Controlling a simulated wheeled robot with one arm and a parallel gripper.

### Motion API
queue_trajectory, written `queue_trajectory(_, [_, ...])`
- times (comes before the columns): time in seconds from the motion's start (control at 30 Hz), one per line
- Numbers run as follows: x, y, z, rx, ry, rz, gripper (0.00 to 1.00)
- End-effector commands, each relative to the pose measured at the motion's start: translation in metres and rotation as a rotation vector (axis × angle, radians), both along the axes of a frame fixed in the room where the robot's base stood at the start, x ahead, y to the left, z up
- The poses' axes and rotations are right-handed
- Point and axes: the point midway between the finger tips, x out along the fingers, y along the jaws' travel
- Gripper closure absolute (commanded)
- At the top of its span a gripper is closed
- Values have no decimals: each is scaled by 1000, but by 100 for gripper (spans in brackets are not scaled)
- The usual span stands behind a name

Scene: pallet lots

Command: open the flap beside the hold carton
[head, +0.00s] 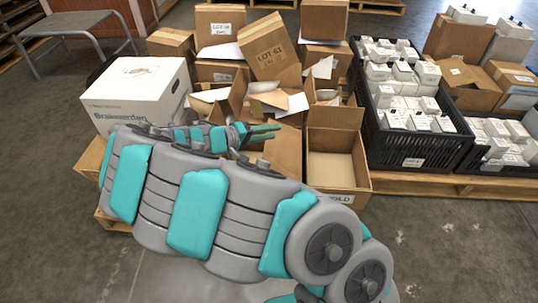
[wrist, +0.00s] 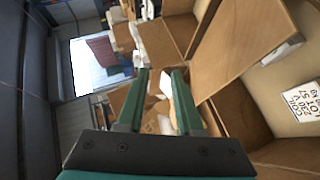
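The hold carton (head: 337,185) is an open, seemingly empty brown box at the front middle, with a partly hidden label ending in "OLD". A brown flap or panel (head: 287,150) stands upright just left of it. Another flap (head: 335,117) rises at its back. My gripper (head: 264,132) is left of the hold carton, among opened cartons, pointing right toward the upright panel. In the wrist view my gripper (wrist: 160,95) has its two green fingers apart with a gap between them. A large brown cardboard panel (wrist: 240,45) lies ahead and right there. I cannot tell whether the fingers touch cardboard.
A white carton (head: 135,97) stands left of the opened cartons. A tilted "LOT 61" carton (head: 270,50) leans behind. A black crate (head: 412,148) of white boxes stands right of the hold carton. A grey step stool (head: 75,25) is far left. Front floor is clear.

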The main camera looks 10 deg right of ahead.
Motion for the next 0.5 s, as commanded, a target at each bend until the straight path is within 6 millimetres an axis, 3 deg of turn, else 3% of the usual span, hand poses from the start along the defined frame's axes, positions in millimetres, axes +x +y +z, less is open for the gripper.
queue_trajectory(0.03, [5,13,-25,-18,-4,33,65])
queue_trajectory(0.2, [13,42,-69,-40,-37,110,65])
queue_trajectory(0.37, [16,53,-84,-44,-52,141,65])
queue_trajectory(0.5, [21,42,-87,-45,-53,140,65])
